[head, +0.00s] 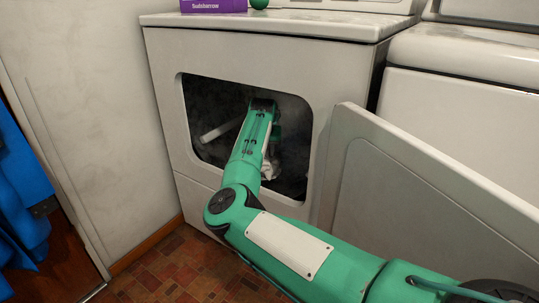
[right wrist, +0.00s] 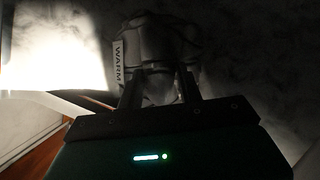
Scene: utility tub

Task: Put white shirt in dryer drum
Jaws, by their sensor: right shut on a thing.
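The dryer drum (head: 215,100) is a dark opening in the front of the white dryer (head: 160,90). My right arm reaches through this opening, with its wrist inside. The white shirt (head: 268,170) shows in part below the wrist, bunched and pale. In the right wrist view the shirt (right wrist: 165,38) looks grey in the dark, with printed marks, one reading "WARM". My right gripper (right wrist: 158,82) is shut on the shirt. Its fingers are mostly hidden in the head view. My left gripper is not in view.
The open dryer door (head: 405,185) stands to the right of the opening, close to my right arm. A pale bar (head: 219,131) shows inside the drum. A purple box (head: 212,5) and a green round item (head: 259,3) are on top. Blue cloth (head: 20,190) hangs at far left.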

